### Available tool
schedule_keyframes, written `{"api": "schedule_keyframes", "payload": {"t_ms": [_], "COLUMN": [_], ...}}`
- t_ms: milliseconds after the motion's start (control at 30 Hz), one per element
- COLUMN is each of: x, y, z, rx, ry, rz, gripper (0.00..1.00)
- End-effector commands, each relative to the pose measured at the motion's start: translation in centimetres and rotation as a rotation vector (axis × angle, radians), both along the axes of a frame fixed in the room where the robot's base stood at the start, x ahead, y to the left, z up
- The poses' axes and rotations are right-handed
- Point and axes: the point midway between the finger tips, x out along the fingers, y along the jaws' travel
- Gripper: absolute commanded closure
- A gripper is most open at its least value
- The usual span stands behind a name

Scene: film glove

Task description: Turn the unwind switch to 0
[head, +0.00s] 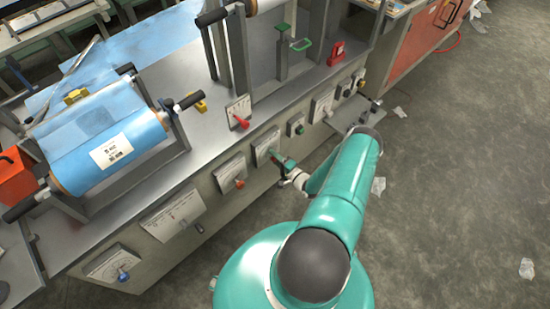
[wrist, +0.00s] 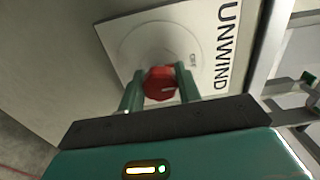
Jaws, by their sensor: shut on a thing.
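The unwind switch (wrist: 159,82) is a red knob on a white plate (wrist: 225,15) lettered UNWIND in the wrist view. A pale ring surrounds the knob, and a small marking beside it is too blurred to read surely. My gripper (wrist: 158,88) has its two green fingers on either side of the knob and is shut on it. In the head view my gripper (head: 284,165) reaches the plate (head: 266,147) on the bench's front panel. The knob is hidden there by my gripper. Where the knob points is hard to tell.
A blue film roll (head: 95,135) lies at left. The floor at right is largely open.

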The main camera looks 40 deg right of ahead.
Motion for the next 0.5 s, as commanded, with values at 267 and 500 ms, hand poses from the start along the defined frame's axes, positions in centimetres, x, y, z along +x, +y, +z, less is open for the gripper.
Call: {"api": "schedule_keyframes", "payload": {"t_ms": [267, 500], "x": [-0.10, -0.06], "y": [0.00, -0.01], "z": [-0.05, -0.02], "rx": [0.000, 0.000], "ry": [0.001, 0.001], "rz": [0.000, 0.000], "gripper": [0.45, 0.45]}}
